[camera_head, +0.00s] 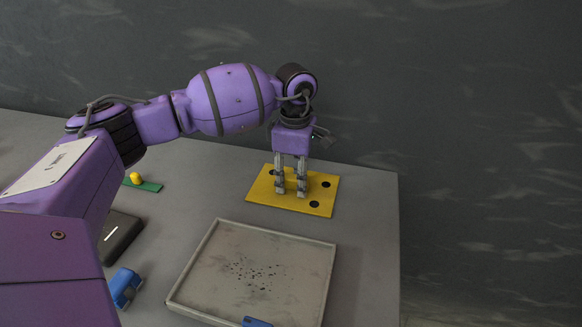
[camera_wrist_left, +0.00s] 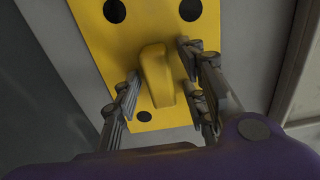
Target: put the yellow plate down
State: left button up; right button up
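The yellow plate (camera_head: 322,196) has dark round holes and appears to lie flat on the grey table, behind the tray. In the left wrist view the yellow plate (camera_wrist_left: 95,45) has a raised yellow handle (camera_wrist_left: 155,72) in its middle. My left gripper (camera_head: 291,192) points down over the plate's middle. In the left wrist view its fingers (camera_wrist_left: 160,75) stand apart on both sides of the handle, with visible gaps, so it looks open. The handle is hidden behind the fingers in the head view. My right gripper is not in view.
A shallow grey tray (camera_head: 210,235) with dark specks stands in front of the plate; a blue part (camera_head: 257,322) shows at its near edge. A green piece with a yellow knob (camera_head: 137,178), a dark box (camera_head: 120,235) and a blue object (camera_head: 125,287) are at left. The table's right edge is near.

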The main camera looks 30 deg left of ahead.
aim_at(294, 177)
pick_arm(q)
notch_tip(294, 177, up, 12)
jog(key=shift+r, duration=0.2)
dwell(0.5)
dwell(0.5)
